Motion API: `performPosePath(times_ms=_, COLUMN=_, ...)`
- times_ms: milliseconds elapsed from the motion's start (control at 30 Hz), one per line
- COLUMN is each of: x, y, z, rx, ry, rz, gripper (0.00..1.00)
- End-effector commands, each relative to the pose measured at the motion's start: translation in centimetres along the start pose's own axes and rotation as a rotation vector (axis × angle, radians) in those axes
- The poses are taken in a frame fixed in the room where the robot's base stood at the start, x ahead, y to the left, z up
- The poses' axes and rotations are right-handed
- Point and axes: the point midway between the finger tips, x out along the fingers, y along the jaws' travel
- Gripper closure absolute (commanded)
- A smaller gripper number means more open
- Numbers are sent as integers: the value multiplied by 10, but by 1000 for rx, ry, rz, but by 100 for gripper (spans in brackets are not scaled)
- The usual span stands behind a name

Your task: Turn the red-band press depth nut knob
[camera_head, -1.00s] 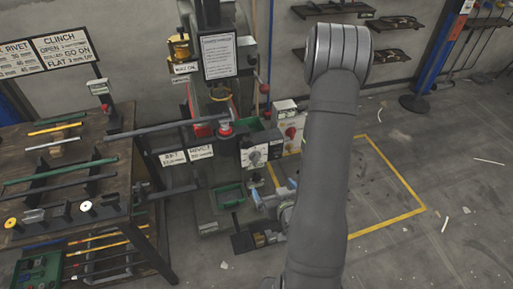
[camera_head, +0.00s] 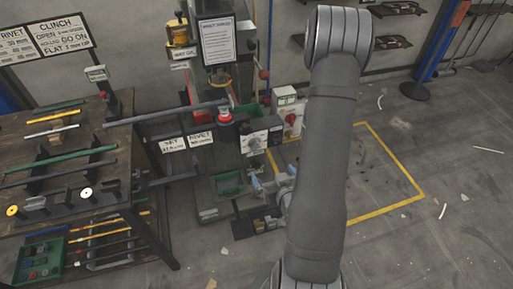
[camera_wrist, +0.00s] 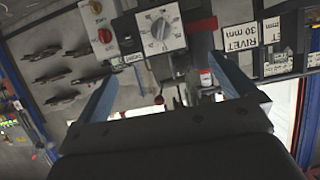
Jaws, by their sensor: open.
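The press (camera_head: 240,160) stands left of centre in the head view. A red-banded round knob (camera_head: 225,115) sits on it at the end of a long dark bar; I cannot tell whether this is the depth nut. A pale dial box with a grey pointer knob (camera_head: 257,137) is just below right, and it also shows large in the wrist view (camera_wrist: 160,30). My gripper (camera_head: 258,186) is low in front of the press, partly behind my arm. In the wrist view my gripper (camera_wrist: 165,88) has its blue-grey fingers wide apart and empty, short of the dial.
A workbench (camera_head: 85,150) with bars and tools stands at the left. A green tray (camera_head: 229,183) is on the press base. A box with a red knob (camera_head: 291,119) stands right of the dial. The floor inside the yellow line (camera_head: 394,207) looks mostly clear.

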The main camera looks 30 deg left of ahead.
Motion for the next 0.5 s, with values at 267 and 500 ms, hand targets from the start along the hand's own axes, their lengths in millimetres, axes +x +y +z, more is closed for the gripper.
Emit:
performPosePath(times_ms=267, x=0, y=0, z=0, rx=-1, ry=0, rz=0, gripper=8)
performPosePath(times_ms=500, x=24, y=-1, z=-1, rx=-194, ry=83, rz=-44, gripper=55)
